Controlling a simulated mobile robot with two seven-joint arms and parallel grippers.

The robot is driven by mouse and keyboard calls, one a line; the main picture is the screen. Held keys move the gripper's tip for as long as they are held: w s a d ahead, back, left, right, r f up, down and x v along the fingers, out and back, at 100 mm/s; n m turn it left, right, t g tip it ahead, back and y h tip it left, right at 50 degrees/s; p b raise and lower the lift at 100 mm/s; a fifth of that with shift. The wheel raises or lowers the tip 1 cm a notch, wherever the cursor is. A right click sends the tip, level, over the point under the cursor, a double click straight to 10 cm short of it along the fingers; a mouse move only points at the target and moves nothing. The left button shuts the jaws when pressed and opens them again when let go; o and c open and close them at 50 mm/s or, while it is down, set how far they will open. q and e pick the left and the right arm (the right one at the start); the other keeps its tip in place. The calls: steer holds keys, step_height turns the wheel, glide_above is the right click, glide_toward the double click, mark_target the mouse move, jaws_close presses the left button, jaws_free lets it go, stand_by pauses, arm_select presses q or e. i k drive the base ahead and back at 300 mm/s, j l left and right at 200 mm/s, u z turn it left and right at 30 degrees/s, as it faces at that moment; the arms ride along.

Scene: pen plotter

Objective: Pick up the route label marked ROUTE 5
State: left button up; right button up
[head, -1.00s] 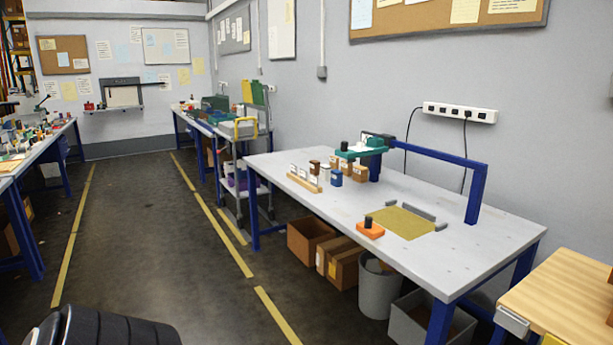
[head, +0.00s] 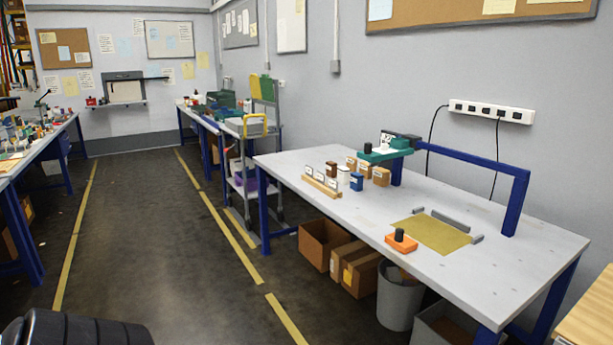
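Several small white labels (head: 320,178) stand in a row in a wooden rack (head: 322,187) on the left part of the grey table. Their print is too small to read, so I cannot tell which one is marked ROUTE 5. Neither of my grippers is in the head view.
The grey table (head: 540,240) has blue legs and carries small bottles (head: 356,182), an orange block (head: 400,243), a yellow-green mat (head: 437,235) and a blue overhead arm (head: 470,158). Boxes and a grey bin (head: 400,295) stand underneath. The aisle floor (head: 150,220) is clear.

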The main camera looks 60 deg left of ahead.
mark_target(320, 176)
steer(key=j+u, duration=0.1)
steer(key=j, duration=0.4)
steer(key=i+j+u, duration=0.1)
steer(key=j, duration=0.35)
steer(key=i+j+u, duration=0.1)
steer(key=j, duration=0.4)
steer(key=i+j+u, duration=0.15)
steer(key=j, duration=0.3)
steer(key=i+j+u, duration=0.1)
steer(key=j, duration=0.35)
steer(key=i+j+u, duration=0.1)
steer(key=j, duration=0.35)
steer(key=i+j+u, duration=0.1)
steer(key=j, duration=0.35)
steer(key=i+j+u, duration=0.1)
steer(key=i+j, duration=0.15)
steer(key=j, duration=0.15)
